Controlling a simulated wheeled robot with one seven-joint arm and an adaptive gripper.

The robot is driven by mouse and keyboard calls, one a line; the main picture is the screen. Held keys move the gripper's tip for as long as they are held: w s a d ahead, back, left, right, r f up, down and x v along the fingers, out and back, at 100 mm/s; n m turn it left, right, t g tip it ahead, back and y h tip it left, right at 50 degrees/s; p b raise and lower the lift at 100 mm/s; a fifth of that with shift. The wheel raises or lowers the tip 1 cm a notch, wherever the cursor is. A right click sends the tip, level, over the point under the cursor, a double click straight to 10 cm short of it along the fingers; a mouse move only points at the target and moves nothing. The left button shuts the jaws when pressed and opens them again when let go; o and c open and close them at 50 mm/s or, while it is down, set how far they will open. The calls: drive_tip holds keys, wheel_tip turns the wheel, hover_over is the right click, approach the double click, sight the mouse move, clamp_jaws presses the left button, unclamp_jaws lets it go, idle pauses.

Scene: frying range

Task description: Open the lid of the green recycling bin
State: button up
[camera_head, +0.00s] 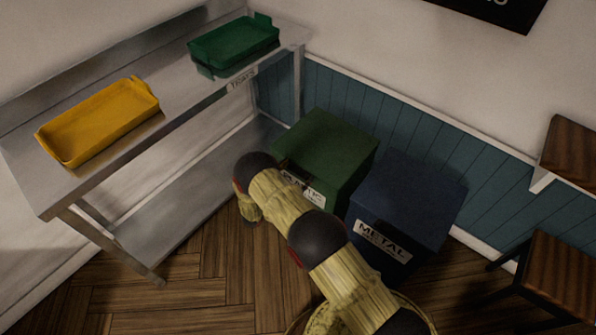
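The green recycling bin (335,150) stands against the teal wall panelling, right of the metal shelf. Its lid looks closed and its top is flat. A white label on its front is partly covered by my arm. My arm reaches up from the bottom of the view and ends in front of the bin's left front side. The end of my arm, near my gripper (247,208), is close to the bin's front left edge. The fingers are not clear, and I cannot tell whether it touches the bin.
A blue bin (410,200) labelled METAL stands just right of the green one. A steel shelf (185,118) on the left holds a yellow tray (98,122) and a green tray (235,47). A wooden stool (555,275) stands at the right. Wooden floor (195,275) is clear at lower left.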

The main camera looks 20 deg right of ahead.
drive_tip(key=c, duration=1.3)
drive_tip(key=shift+c, duration=0.2)
